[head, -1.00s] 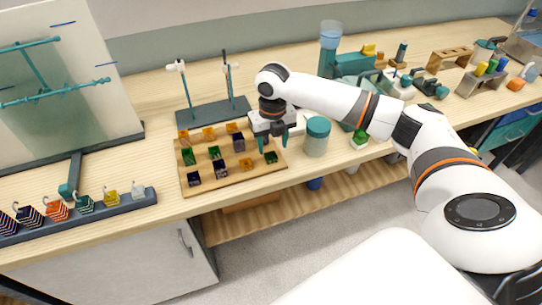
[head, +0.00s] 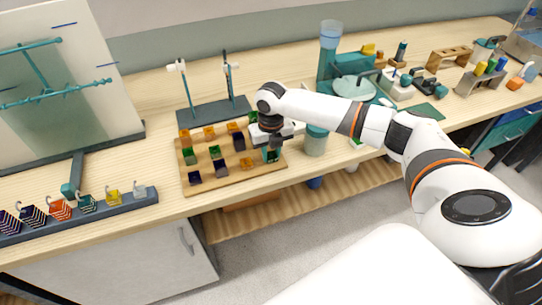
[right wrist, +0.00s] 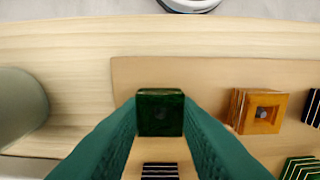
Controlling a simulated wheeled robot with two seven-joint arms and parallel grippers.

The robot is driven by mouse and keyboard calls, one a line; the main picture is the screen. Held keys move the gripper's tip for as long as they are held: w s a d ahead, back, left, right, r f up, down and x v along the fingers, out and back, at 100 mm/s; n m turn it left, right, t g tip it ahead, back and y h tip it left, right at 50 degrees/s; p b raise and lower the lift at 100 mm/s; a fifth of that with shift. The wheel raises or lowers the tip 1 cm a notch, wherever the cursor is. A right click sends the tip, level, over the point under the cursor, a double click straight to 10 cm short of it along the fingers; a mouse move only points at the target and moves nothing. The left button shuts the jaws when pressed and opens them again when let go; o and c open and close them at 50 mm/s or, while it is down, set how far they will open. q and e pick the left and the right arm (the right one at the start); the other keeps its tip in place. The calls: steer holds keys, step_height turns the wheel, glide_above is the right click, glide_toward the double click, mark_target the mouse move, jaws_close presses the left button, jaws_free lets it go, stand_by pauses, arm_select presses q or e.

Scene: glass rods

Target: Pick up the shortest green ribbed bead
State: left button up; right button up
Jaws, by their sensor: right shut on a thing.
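A wooden bead board (head: 235,178) holds several square beads in rows. My right gripper (head: 271,155) is at its right end, low over the board. In the right wrist view its teal fingers (right wrist: 160,115) are shut on a dark green square bead (right wrist: 160,110), one finger on each side. The bead's ribs and length cannot be told from this face-on view. Other green beads stand at the board's left (head: 189,156) and middle (head: 214,152). A striped green bead (right wrist: 300,168) shows at the wrist view's lower right. My left gripper is not in view.
An orange bead (right wrist: 262,108) is close beside the held one. A dark striped bead (right wrist: 160,171) lies below it in the wrist view. A lidded jar (head: 316,141) stands right of the board. A dark stand with two posts (head: 213,113) is behind.

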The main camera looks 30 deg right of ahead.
steer(key=shift+r, duration=0.15)
step_height(320, 180, up, 10)
steer(key=b, duration=0.1)
stand_by(0.3)
stand_by(0.4)
